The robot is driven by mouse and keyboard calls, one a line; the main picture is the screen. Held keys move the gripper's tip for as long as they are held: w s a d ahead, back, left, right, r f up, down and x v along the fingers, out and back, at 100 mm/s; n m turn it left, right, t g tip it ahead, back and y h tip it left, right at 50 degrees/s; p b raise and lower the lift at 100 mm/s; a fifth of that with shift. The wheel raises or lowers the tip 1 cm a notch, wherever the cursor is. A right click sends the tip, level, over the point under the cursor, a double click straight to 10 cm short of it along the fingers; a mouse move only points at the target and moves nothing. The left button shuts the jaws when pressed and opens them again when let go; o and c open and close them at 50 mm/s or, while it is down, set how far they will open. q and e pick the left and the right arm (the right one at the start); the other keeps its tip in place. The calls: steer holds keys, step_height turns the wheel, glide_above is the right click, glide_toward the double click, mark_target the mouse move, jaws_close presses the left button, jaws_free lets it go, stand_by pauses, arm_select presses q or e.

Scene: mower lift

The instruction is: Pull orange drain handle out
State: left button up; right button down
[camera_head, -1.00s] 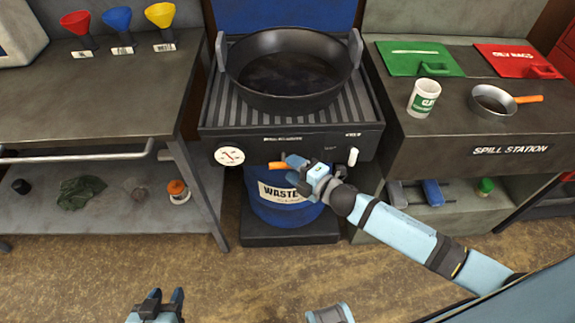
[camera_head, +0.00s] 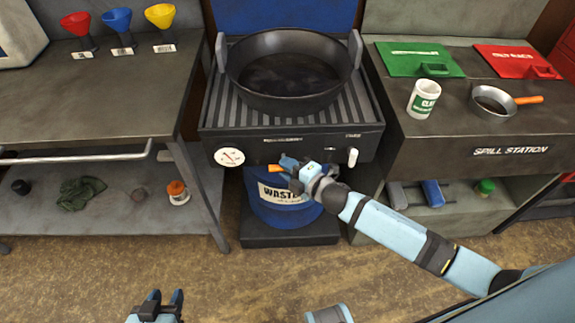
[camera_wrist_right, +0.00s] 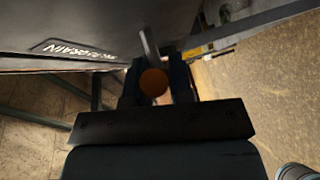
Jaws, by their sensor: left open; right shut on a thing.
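The orange drain handle (camera_head: 275,168) sticks out at the front of the black drain station (camera_head: 300,145), just right of the round white gauge. My right gripper (camera_head: 287,167) is shut on the handle. In the right wrist view the round orange end of the handle (camera_wrist_right: 153,83) sits between the two dark fingers, with a grey rod beyond it. Most of the handle is hidden by the gripper in the head view. My left gripper (camera_head: 163,300) is open and empty at the bottom edge, over the floor, far from the handle.
A black pan (camera_head: 290,70) rests on the grate above. A blue waste drum (camera_head: 283,205) stands under the station. A white knob (camera_head: 352,157) is at the front right. The spill station bench (camera_head: 500,140) stands to the right, and a workbench (camera_head: 90,110) to the left.

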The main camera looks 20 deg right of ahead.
steer(key=s, duration=0.2)
steer(key=s+a, duration=0.1)
steer(key=s, duration=0.1)
steer(key=shift+a+f, duration=0.1)
steer(key=shift+s, duration=0.1)
steer(key=c, duration=1)
jaws_free()
steer(key=p+v, duration=0.1)
steer(key=v, duration=1.3)
steer(key=shift+a, duration=0.1)
